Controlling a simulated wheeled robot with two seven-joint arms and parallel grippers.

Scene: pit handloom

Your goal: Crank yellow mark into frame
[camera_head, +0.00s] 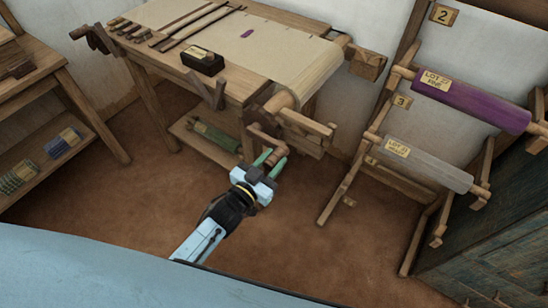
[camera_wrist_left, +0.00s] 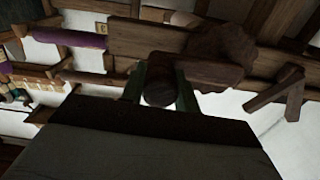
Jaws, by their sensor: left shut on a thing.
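My left gripper (camera_head: 270,161) is at the near right corner of the loom table, with its green fingers shut on a dark wooden crank handle (camera_head: 266,147). In the left wrist view the round end of the crank handle (camera_wrist_left: 160,92) sits between the two green fingers. The cream cloth (camera_head: 300,62) lies over the loom bed and wraps over the roller (camera_head: 281,101) at its right end. A small purple mark (camera_head: 247,33) shows on the cloth. I cannot make out a yellow mark on the cloth. My right gripper is not in view.
A rack on the right holds a purple roll (camera_head: 470,104) and a grey roll (camera_head: 430,165). A green roll (camera_head: 215,136) lies on the table's lower shelf. The brown floor (camera_head: 150,205) is open.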

